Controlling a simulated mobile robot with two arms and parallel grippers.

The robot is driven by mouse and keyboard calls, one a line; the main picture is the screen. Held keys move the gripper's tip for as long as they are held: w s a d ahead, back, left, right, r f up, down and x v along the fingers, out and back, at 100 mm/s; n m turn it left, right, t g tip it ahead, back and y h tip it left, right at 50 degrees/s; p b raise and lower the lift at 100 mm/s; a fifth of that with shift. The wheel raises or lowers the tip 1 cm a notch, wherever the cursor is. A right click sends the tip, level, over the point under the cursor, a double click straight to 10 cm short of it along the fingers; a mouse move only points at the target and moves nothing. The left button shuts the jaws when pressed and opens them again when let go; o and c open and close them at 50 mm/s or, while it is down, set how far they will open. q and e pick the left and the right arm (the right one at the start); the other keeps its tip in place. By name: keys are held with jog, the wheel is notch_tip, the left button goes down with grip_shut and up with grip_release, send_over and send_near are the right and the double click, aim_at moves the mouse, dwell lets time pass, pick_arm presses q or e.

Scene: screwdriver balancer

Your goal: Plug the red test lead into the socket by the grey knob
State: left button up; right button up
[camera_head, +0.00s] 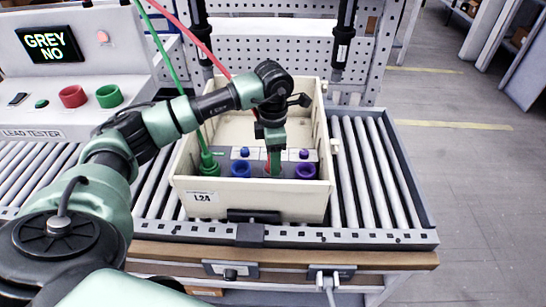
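The red test lead (201,36) hangs from the top, passes behind my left arm and runs down towards my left gripper. My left gripper (273,167) points down into the cream box (255,207), between the blue socket (241,169) and the purple socket (303,170). Some red shows at its fingertips; I cannot tell how far the plug is in a socket there. The fingers are edge-on, so their grip is unclear. No grey knob can be made out; the spot behind the gripper is hidden. My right gripper is out of view.
The green lead's plug (208,163) stands at the box's left. The lead tester (40,130) at left reads "GREY NO" and has a red ring (72,96) and a green ring (109,96). The box sits on a roller conveyor (372,175), with bare rollers at its right. A perforated panel (282,45) stands behind.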

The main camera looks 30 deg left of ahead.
pick_arm(q)
notch_tip(320, 180, up, 8)
jog(key=shift+f+b, duration=0.1)
jog(key=shift+b, duration=0.55)
dwell(0.4)
